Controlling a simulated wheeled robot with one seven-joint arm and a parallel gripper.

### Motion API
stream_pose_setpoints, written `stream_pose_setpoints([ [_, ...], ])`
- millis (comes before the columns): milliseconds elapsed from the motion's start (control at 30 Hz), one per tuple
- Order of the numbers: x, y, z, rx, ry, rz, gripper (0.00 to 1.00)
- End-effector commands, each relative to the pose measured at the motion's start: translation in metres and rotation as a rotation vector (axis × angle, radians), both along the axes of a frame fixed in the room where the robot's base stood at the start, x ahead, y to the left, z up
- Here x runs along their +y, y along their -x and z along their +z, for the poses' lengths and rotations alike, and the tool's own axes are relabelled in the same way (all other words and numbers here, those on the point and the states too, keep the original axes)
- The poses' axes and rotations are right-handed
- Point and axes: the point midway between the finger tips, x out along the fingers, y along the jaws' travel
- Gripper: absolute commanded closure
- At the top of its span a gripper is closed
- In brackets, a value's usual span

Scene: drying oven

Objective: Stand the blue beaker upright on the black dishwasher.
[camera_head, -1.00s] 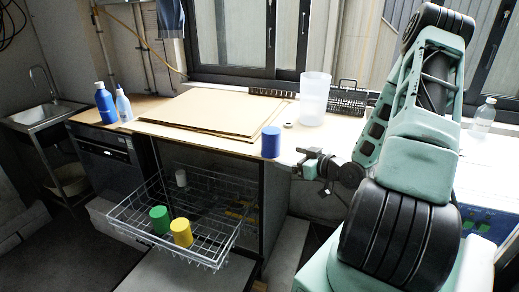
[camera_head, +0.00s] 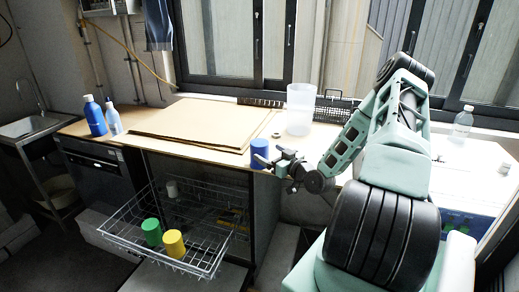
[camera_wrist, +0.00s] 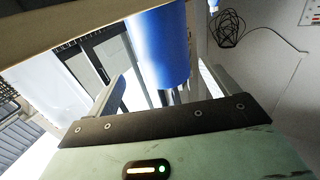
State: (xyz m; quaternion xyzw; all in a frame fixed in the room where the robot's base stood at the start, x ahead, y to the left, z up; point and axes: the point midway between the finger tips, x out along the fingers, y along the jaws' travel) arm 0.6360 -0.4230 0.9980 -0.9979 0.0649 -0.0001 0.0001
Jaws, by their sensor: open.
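The blue beaker (camera_head: 259,153) stands upright on the wooden counter near its front edge, right of the cardboard. My gripper (camera_head: 281,161) is just to its right, with its fingers open and pointing at it. In the wrist view the beaker (camera_wrist: 160,45) shows large between the two finger lines of my gripper (camera_wrist: 165,92); I cannot tell whether a finger touches it. A black front-panelled appliance (camera_head: 103,180), apparently the black dishwasher, sits under the left part of the counter; blue and white bottles stand on the counter above it.
A wire rack (camera_head: 128,232) is pulled out below the counter, holding a green cup (camera_head: 151,232), a yellow cup (camera_head: 173,244) and a white cup (camera_head: 172,189). Cardboard (camera_head: 195,123) covers the middle counter. A translucent container (camera_head: 300,110) stands behind my gripper. A sink (camera_head: 30,126) is far left.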

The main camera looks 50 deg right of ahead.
Motion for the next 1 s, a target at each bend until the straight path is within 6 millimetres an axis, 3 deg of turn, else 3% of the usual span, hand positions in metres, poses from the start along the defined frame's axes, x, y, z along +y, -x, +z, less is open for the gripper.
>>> stream_pose_setpoints([
  [167, 0.0, -0.012, 0.003, -0.001, -0.001, -0.001, 0.13],
  [500, -0.001, -0.055, 0.004, 0.0, -0.001, -0.001, 0.13],
  [767, -0.001, -0.057, 0.002, 0.001, 0.0, -0.001, 0.13],
  [933, -0.001, -0.057, 0.002, 0.001, 0.0, -0.001, 0.58],
  [1000, -0.001, -0.057, 0.002, 0.0, 0.0, -0.001, 0.61],
])
